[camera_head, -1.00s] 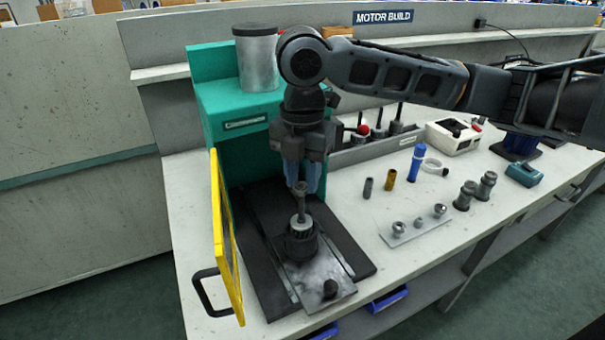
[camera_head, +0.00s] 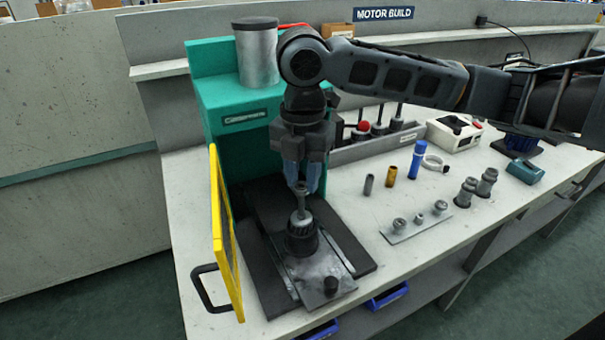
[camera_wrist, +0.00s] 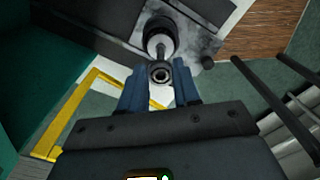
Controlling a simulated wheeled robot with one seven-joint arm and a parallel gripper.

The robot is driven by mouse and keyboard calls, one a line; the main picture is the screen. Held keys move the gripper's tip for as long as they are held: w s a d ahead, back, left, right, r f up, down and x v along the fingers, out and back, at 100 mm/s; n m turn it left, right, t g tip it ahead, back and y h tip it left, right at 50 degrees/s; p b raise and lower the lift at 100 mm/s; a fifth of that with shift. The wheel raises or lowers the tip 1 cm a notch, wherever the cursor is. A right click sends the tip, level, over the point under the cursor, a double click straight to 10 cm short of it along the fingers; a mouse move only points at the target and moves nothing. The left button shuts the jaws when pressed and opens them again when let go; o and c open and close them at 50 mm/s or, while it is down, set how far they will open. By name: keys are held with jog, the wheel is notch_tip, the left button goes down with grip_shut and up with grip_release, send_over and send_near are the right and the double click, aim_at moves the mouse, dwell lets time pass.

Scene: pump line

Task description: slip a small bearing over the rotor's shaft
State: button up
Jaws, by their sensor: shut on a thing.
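The dark ribbed rotor (camera_head: 302,240) stands upright on the press plate, its pale shaft (camera_head: 301,207) pointing up. In the wrist view the rotor (camera_wrist: 158,28) is just beyond my fingertips. My gripper (camera_head: 301,181) points down above it, its blue fingers shut on a small bearing (camera_wrist: 160,73), a grey ring with a dark centre. The bearing is at the shaft's top end and looks roughly in line with it. I cannot tell whether the shaft tip is inside the ring; the fingers partly hide the bearing in the head view.
A yellow guard (camera_head: 222,235) stands open left of the rotor, close to the green press housing (camera_head: 240,115).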

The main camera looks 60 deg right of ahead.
aim_at(303, 192)
jog(key=shift+f, duration=0.25)
jog(key=shift+f+b, duration=0.35)
jog(key=shift+b, duration=0.1)
jog(key=shift+f+b, duration=1.2)
jog(key=shift+f, duration=0.4)
jog(key=o, duration=0.9)
jog(key=shift+c, duration=0.2)
jog(key=shift+o, duration=0.4)
jog(key=shift+o, duration=0.9)
jog(key=shift+r, duration=0.2)
